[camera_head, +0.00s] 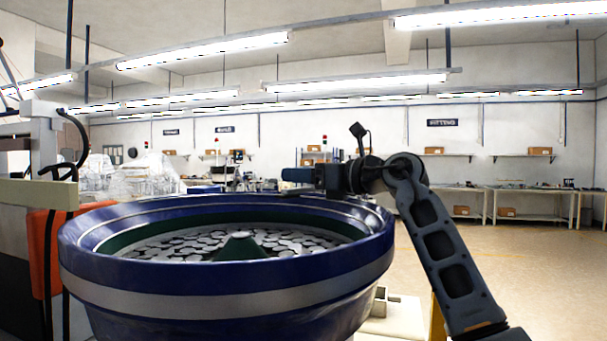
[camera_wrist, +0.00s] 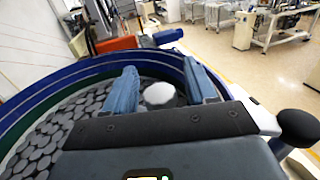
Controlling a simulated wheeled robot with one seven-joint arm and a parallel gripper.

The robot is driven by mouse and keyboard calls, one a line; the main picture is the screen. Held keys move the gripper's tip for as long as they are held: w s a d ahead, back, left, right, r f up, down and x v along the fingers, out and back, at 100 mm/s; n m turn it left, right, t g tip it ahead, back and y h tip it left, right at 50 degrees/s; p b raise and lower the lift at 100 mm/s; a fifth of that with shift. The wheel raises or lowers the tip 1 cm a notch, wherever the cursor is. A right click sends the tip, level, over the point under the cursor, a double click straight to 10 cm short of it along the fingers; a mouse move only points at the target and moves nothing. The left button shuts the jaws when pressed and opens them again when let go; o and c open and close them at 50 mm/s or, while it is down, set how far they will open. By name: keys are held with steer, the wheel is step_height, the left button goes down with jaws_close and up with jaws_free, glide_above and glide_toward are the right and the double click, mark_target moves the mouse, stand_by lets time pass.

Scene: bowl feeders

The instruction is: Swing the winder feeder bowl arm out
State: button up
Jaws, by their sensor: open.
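The feeder bowl (camera_head: 225,290) is blue with a grey band and a green inner wall. Many flat grey discs and a green cone (camera_head: 238,247) are inside it. My gripper (camera_head: 288,175) is above the bowl's far right rim, pointing left. In the wrist view my gripper (camera_wrist: 160,70) is open, with its two blue fingers apart. A pale rounded piece (camera_wrist: 158,95) shows between the fingers; contact cannot be told. A dark round-topped post (camera_wrist: 298,125) stands outside the bowl at the right edge. I cannot tell which piece is the bowl arm.
An orange panel (camera_head: 42,250) and a machine (camera_head: 40,145) stand left of the bowl. Benches with boxes (camera_head: 535,195) line the far wall. The floor (camera_head: 540,270) on the right is open.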

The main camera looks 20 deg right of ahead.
steer(key=shift+r, duration=0.1)
jaws_close()
stand_by(0.3)
steer(key=shift+s+d, duration=0.1)
steer(key=shift+d, duration=0.1)
